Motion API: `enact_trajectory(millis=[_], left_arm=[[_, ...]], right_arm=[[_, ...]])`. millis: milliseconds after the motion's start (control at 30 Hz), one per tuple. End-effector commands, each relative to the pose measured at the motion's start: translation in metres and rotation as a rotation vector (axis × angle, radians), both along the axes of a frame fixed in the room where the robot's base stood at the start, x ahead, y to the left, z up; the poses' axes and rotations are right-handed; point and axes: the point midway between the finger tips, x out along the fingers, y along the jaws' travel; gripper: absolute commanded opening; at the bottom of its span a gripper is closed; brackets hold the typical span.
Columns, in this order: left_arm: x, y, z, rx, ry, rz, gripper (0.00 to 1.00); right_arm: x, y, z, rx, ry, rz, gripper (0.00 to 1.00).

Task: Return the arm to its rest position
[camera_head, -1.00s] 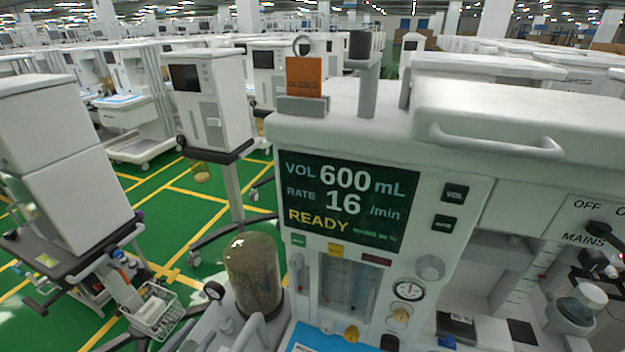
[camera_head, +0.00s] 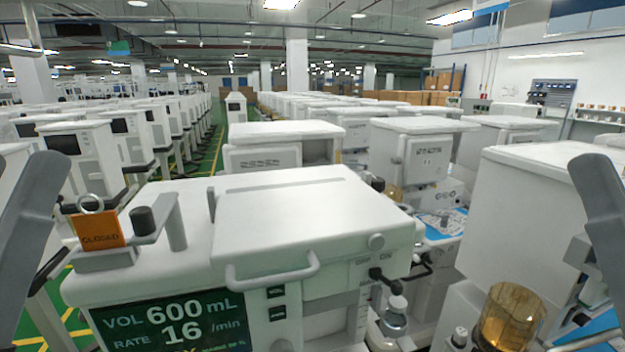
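Grey links of my two arms stand at the left and right edges of the head view. Both are cut off by the frame, and neither gripper's fingers show. The nearest anaesthesia cart (camera_head: 150,280) fills the lower middle, apart from both links in the picture. Its screen (camera_head: 175,322) reads VOL 600 mL and RATE 16 /min, and the lower part is cut off. An orange CLOSED tag (camera_head: 99,228) hangs at its top left. A black mains switch (camera_head: 385,279) sits under the OFF and ON labels on its right side.
Another cart (camera_head: 530,220) with an amber canister (camera_head: 512,318) stands close on the right. Rows of white carts fill the hall behind. A green floor aisle (camera_head: 213,165) with yellow lines runs back at the left. Shelving (camera_head: 598,120) stands at the far right wall.

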Motion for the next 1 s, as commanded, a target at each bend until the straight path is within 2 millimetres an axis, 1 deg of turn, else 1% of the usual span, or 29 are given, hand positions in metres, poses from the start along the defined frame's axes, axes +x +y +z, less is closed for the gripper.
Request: enact_trajectory(millis=[33, 167, 200, 267, 300, 400, 500, 600, 667, 1000], left_arm=[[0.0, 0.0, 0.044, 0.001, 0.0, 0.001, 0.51], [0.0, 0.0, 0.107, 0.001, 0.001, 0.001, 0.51], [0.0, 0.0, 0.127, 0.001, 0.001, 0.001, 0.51], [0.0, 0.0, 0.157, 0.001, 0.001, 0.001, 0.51], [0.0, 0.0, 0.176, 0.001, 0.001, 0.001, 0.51], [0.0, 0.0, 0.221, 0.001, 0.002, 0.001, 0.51], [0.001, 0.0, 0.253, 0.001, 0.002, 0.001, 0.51], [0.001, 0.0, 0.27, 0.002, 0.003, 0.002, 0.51], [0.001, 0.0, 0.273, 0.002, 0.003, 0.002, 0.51], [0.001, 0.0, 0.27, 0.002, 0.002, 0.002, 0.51]], right_arm=[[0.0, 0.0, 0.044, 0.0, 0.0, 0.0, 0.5], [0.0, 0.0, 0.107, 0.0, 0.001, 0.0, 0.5], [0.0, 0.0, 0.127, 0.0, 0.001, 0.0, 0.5], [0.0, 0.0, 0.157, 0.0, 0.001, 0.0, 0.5], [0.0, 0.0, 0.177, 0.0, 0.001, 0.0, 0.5], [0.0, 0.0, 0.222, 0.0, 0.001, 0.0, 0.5], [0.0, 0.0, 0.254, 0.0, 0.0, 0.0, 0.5], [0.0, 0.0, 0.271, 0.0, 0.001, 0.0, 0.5], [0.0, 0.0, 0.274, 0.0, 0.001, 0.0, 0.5], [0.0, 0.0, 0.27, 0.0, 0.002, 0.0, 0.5]])
